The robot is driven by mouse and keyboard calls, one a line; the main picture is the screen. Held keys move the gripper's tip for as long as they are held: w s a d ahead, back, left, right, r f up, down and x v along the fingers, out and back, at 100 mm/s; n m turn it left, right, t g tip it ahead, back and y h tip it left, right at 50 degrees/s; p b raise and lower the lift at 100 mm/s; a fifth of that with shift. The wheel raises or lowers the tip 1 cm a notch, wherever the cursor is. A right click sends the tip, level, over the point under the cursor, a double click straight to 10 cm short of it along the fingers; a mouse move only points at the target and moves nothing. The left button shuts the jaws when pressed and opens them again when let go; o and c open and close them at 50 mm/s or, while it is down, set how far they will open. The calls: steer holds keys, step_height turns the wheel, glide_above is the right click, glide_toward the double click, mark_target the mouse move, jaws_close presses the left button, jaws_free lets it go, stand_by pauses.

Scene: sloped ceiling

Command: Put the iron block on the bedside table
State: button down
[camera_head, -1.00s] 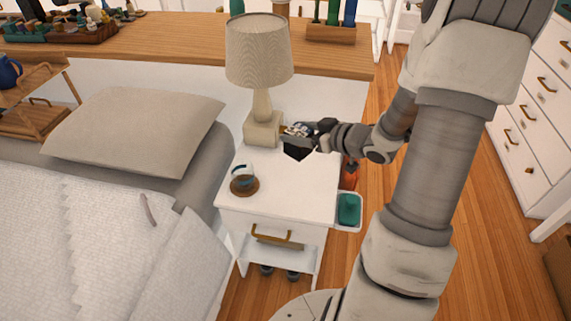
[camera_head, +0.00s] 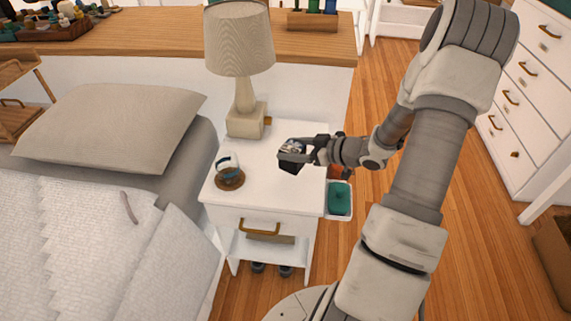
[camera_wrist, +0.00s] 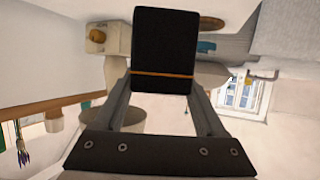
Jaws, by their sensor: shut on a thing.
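The iron block is a dark, nearly black block (camera_wrist: 165,45) with a thin orange line across it, held between my gripper's fingers in the wrist view. In the head view my gripper (camera_head: 291,150) is shut on the block (camera_head: 291,164), over the right part of the white bedside table (camera_head: 262,192). I cannot tell whether the block's underside touches the tabletop. The gripper reaches in from the right and hides part of the block.
A lamp (camera_head: 243,80) stands at the table's back left. A teal item in a white tray (camera_head: 339,197) sits beside the table's right side. The bed (camera_head: 80,230) is at left. The tabletop's front middle is clear.

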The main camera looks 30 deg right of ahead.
steer(key=x, duration=0.2)
steer(key=shift+w+f+b, duration=0.2)
steer(key=shift+f+b, duration=0.05)
steer(key=shift+b, duration=0.05)
steer(key=shift+f+b, duration=1)
steer(key=shift+f, duration=1)
steer(key=shift+r, duration=0.1)
jaws_free()
steer(key=shift+f, duration=0.25)
steer(key=shift+r, duration=0.1)
